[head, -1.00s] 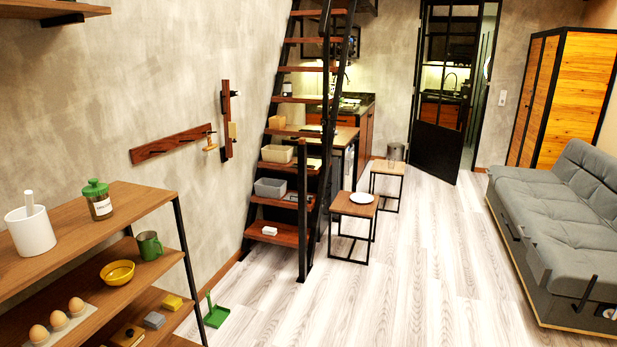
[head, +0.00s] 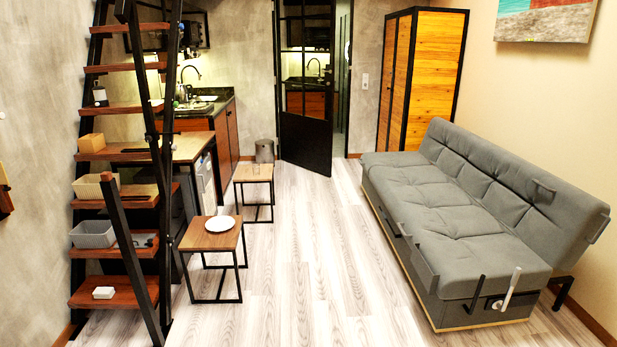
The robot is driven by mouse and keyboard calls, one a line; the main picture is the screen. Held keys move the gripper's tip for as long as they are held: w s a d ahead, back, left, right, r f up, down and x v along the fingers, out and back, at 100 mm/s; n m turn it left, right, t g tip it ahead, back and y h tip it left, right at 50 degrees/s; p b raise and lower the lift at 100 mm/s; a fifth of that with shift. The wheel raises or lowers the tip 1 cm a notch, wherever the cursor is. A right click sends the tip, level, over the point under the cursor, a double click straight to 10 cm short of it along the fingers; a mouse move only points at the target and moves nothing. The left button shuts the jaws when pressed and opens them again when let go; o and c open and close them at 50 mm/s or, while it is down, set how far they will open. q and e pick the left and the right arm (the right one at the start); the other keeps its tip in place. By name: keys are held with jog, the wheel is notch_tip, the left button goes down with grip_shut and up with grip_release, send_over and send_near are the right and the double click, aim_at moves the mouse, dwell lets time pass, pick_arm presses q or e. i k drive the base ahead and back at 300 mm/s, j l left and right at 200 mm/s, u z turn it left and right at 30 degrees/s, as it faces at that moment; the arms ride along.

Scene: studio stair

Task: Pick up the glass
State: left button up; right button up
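The grey sofa (head: 455,235) stands along the right wall. Two stools (head: 213,240) stand left of centre, the nearer one with a white plate (head: 220,224). The open stair (head: 115,292) is at the left. Pale floor (head: 310,270) lies clear between stools and sofa.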

aim_at(256, 169)
jog(key=i+z, duration=0.2)
jog(key=i, duration=1.9)
jog(key=i+l, duration=0.1)
jog(key=i, duration=2.15)
jog(key=j+u, duration=0.05)
jog(key=j, duration=0.05)
